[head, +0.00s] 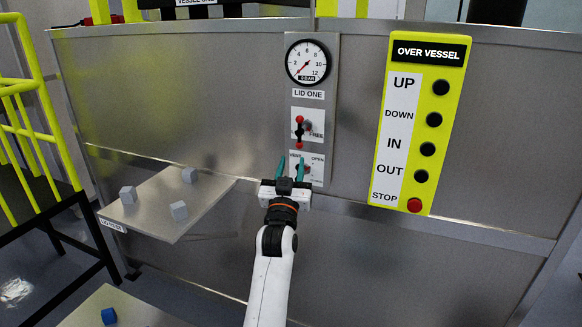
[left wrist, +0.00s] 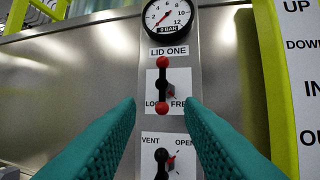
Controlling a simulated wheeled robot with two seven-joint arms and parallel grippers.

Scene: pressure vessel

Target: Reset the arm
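My left gripper (head: 290,168) is open, its two teal fingers pointing at the LID ONE panel (head: 312,130). In the left wrist view the fingers (left wrist: 165,120) stand apart, one to each side of the panel, with nothing between them. The upper lever (head: 299,130) with red ball ends is near vertical between the LOCK and FREE labels; it also shows in the left wrist view (left wrist: 162,85). The lower lever (left wrist: 162,160) with a black knob and red pointer sits by VENT and OPEN; in the head view the gripper partly covers it. My right gripper is not in view.
A gauge (head: 308,62) above the panel reads near the low end. A yellow OVER VESSEL button box (head: 421,125) hangs at right. A metal shelf (head: 160,222) with several grey cubes juts out at left. A blue cube (head: 109,316) lies lower left. Yellow railing (head: 40,110) stands far left.

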